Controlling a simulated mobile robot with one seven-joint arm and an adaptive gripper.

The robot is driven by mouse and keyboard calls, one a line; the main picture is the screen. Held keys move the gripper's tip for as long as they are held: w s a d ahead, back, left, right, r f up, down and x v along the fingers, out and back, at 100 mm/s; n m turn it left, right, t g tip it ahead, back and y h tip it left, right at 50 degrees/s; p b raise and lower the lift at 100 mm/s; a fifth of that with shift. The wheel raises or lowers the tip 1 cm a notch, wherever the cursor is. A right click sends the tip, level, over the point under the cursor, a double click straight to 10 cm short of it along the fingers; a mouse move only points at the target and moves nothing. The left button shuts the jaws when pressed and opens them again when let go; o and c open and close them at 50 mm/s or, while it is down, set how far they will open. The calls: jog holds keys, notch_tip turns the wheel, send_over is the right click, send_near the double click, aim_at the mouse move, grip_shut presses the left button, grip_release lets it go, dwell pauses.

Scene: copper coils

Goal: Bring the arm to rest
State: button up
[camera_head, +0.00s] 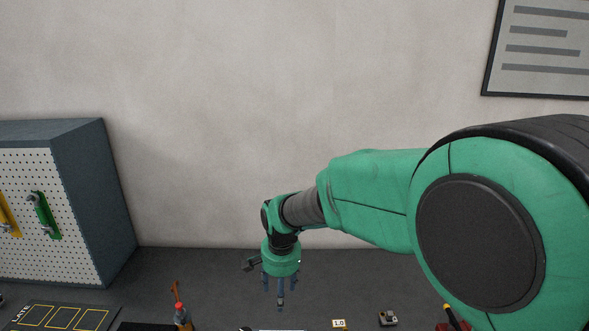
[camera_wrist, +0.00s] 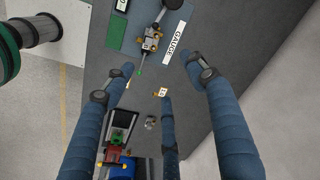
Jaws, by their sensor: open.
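My green arm reaches in from the right in the head view and bends down at the wrist. My gripper (camera_head: 281,294) points down in front of the wall, above the dark bench (camera_head: 215,270). In the wrist view its blue fingers (camera_wrist: 160,78) are spread apart and nothing shows between them. The gripper is open and empty, and bench items lie below it at a distance. No copper coil can be made out clearly.
A pegboard cabinet (camera_head: 85,190) with hanging tools stands at the left. A red-capped bottle (camera_head: 182,316), a "1.0" tag (camera_head: 339,323) and a small metal block (camera_head: 388,318) are on the bench. A "GAUGE" label (camera_wrist: 176,43) lies beside a metal device (camera_wrist: 150,38).

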jog(key=s+d+r+n+t+b, duration=0.1)
jog(key=s+d+r+b, duration=0.1)
jog(key=s+d+r, duration=0.4)
jog(key=s+d+r+n+t+b, duration=0.1)
jog(key=s+d+r, duration=0.45)
jog(key=d, duration=0.35)
jog(key=s+d+n+t+b, duration=0.1)
jog(key=s+d+b, duration=0.1)
jog(key=s+d, duration=0.3)
jog(key=s+d+f+n+t+b, duration=0.1)
jog(key=s+d, duration=0.4)
jog(key=s, duration=0.8)
jog(key=shift+s+n+h+b, duration=0.3)
jog(key=shift+n+b, duration=0.2)
jog(key=shift+b, duration=0.05)
jog(key=shift+d, duration=0.1)
